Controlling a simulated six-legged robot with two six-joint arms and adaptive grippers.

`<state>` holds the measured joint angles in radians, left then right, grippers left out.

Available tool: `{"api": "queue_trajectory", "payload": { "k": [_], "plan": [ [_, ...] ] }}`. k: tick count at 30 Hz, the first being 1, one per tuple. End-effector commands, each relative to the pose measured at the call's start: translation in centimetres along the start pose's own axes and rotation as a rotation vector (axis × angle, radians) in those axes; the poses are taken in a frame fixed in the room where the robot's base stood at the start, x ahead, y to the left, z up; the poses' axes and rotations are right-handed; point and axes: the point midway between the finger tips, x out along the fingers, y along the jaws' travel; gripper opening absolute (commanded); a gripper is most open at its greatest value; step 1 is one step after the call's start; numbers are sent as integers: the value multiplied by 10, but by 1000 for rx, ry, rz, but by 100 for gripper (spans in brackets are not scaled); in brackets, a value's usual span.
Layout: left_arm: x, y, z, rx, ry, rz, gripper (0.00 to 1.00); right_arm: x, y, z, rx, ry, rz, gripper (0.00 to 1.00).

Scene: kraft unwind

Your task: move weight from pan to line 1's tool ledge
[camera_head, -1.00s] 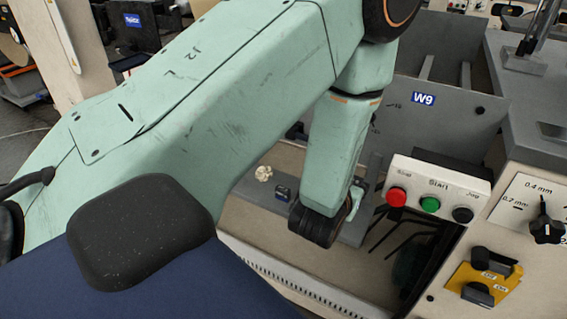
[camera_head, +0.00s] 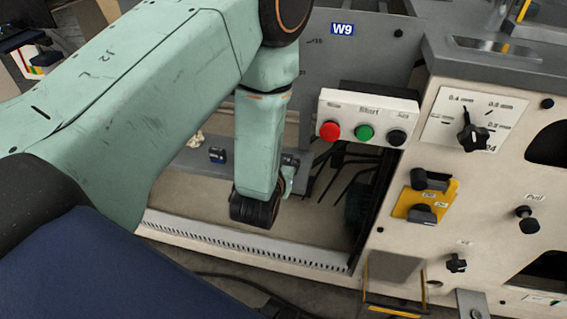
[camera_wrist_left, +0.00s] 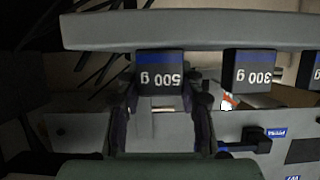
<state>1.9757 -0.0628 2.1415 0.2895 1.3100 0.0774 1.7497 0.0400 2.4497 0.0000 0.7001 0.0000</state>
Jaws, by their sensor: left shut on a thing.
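My left gripper (camera_wrist_left: 161,88) is shut on a black weight with a blue band (camera_wrist_left: 161,65), marked 500 g, its print upside down in the wrist view. A grey bar (camera_wrist_left: 190,30) borders the weight's upper edge in that view; whether they touch is unclear. A similar weight marked 300 g (camera_wrist_left: 249,70) sits to the right along the same bar, apart from the gripper. In the head view, my left gripper (camera_head: 289,175) is mostly hidden behind my wrist, and the held weight is not clear there. My right gripper is not in view.
A small dark blue-topped block (camera_head: 217,156) lies left of my wrist on a grey strip. A button box (camera_head: 367,120) with red, green and black buttons stands close right. A panel with knobs (camera_head: 470,140) is farther right.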

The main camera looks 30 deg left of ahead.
Motion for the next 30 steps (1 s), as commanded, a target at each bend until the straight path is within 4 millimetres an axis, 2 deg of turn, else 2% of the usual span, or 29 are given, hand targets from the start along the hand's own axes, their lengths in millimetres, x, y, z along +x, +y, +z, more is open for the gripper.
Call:
{"api": "queue_trajectory", "payload": {
  "k": [7, 8, 15, 26, 30],
  "plan": [
    [1, 0, 1, 0, 3, 0, 0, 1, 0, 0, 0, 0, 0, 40],
    [1, 0, 3, 0, -1, 0, 38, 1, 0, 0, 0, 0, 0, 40],
    [1, 0, 2, 0, 0, 0, 58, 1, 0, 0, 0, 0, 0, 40],
    [0, 0, -1, 0, 1, 0, 60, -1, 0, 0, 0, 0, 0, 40],
    [-16, 1, -2, 4, -3, 1, 60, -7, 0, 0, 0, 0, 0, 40]
  ]
}}
